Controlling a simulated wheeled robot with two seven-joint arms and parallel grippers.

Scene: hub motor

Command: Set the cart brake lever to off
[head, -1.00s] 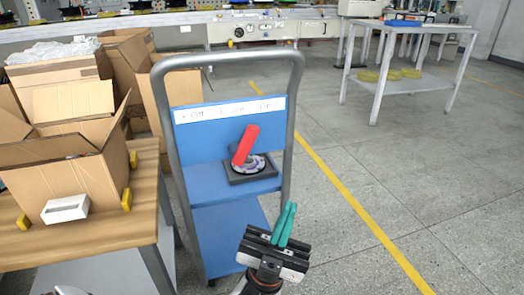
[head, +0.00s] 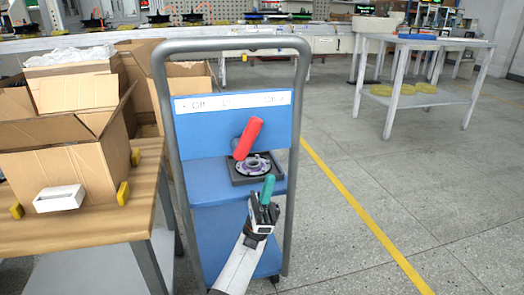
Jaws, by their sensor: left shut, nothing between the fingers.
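The blue cart (head: 230,222) stands in the middle with a grey tube handle frame. Its brake lever (head: 248,138) is red and leans up to the right, on a dark square base (head: 246,178) with a round patterned disc. My left gripper (head: 268,186) has teal fingers, shut and empty, just below and right of the lever base, apart from the lever. My right gripper is not in view.
A wooden table (head: 146,215) with open cardboard boxes (head: 70,165) and a small white box (head: 59,198) stands close at the left. A white table (head: 440,97) stands at the back right. The floor right of the cart is clear, with a yellow line (head: 360,218).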

